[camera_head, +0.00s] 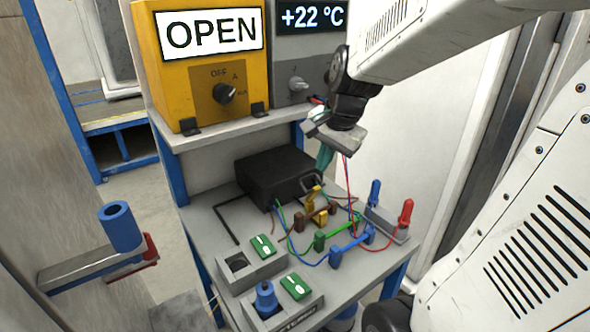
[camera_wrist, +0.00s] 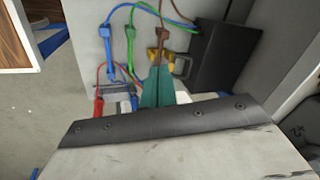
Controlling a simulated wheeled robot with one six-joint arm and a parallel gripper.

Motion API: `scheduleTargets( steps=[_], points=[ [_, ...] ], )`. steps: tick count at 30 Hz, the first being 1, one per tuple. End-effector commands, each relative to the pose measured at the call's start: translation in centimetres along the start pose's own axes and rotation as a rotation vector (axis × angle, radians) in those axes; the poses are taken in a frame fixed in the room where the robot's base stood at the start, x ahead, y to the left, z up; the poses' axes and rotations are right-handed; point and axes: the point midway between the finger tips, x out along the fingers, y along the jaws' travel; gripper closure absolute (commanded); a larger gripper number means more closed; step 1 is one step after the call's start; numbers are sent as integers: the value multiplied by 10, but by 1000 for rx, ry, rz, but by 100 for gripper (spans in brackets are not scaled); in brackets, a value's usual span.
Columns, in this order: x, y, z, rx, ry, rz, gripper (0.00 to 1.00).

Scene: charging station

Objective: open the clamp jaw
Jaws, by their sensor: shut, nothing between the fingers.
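A small yellow clamp (camera_head: 313,198) stands on the grey table in front of the black box, with a grey metal loop beside it. It also shows in the wrist view (camera_wrist: 153,56), partly hidden by my fingertips. I cannot tell how far its jaw is open. My gripper (camera_head: 325,157) has teal fingers and points down above the clamp. The fingers are shut with nothing between them. In the wrist view the fingertips (camera_wrist: 157,70) overlap the clamp's near side; I cannot tell whether they touch it.
The black box (camera_head: 274,177) stands behind the clamp. Brown, green (camera_head: 319,241) and blue (camera_head: 336,258) wired clips crowd the tabletop. Red (camera_head: 407,212) and blue (camera_head: 375,192) handles stand at right. A yellow OPEN cabinet (camera_head: 205,75) sits on the shelf above.

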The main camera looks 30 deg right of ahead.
Motion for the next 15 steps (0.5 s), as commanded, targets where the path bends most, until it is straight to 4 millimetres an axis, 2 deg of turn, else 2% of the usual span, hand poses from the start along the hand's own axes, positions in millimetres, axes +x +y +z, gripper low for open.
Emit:
scheduleTargets(
  steps=[1, 3, 6, 11, 15],
  points=[
    [10, 0, -21, 105, 10, -7, 100],
    [18, -1, -42, 219, 26, -23, 100],
    [25, -1, -60, 317, 39, -38, 100],
    [39, -2, -67, 353, 43, -43, 100],
    [64, -3, -66, 350, 40, -41, 100]
  ],
)
